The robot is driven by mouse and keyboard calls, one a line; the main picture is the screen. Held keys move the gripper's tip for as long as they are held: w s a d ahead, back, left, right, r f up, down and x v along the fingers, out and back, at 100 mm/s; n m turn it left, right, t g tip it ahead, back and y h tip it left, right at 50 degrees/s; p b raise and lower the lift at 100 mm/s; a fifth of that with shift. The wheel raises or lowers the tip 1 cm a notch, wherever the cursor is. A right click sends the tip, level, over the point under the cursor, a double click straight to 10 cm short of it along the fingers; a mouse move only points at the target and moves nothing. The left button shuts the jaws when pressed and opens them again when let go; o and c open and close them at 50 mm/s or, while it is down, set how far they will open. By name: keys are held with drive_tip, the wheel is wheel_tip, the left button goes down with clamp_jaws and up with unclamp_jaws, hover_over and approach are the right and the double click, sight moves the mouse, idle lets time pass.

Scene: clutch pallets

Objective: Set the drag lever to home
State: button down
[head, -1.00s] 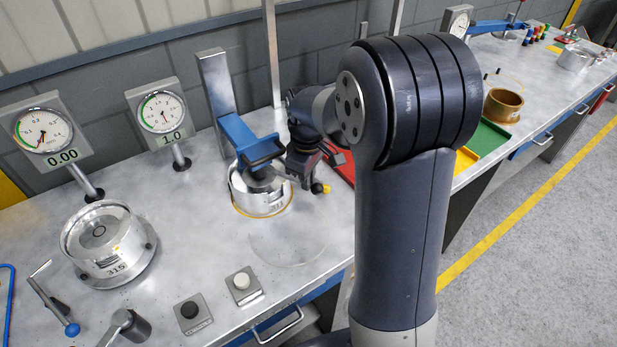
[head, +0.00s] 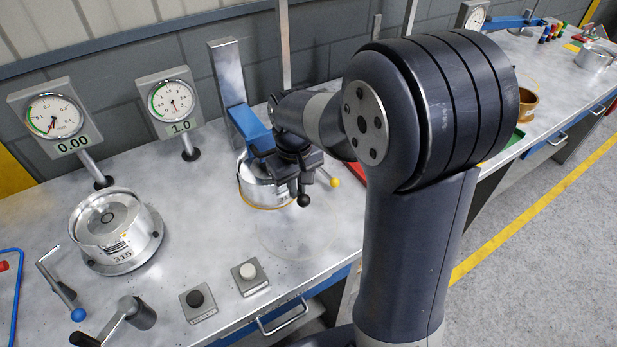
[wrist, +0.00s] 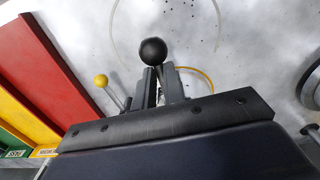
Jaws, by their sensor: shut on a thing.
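My gripper (head: 301,184) is at the front of a silver cylinder unit (head: 262,187) on the bench, under a blue arm (head: 257,135). In the wrist view my gripper (wrist: 161,82) is shut on a lever with a black ball knob (wrist: 153,50). The black knob (head: 303,200) sticks out past the fingertips. A second lever with a yellow ball knob (wrist: 101,80) stands beside the fingers, apart from them; its yellow knob (head: 334,183) also shows in the head view. No home mark is readable, and the levers' bases are hidden.
A dial gauge reading 1.0 (head: 172,102) and one reading 0.00 (head: 55,118) stand at the back. Another silver unit (head: 115,232) sits left. Black (head: 196,298) and white (head: 248,271) buttons are at the front. Red, yellow and green trays (wrist: 45,60) lie beside my gripper.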

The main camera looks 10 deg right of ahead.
drive_tip(key=s+a+m, duration=0.1)
drive_tip(key=a+m, duration=0.5)
drive_tip(key=a, duration=0.3)
drive_tip(key=shift+f+m, duration=0.15)
drive_tip(key=shift+m, duration=0.25)
drive_tip(key=c, duration=1.5)
unclamp_jaws()
drive_tip(key=shift+s, duration=0.15)
drive_tip(key=shift+r, duration=0.2)
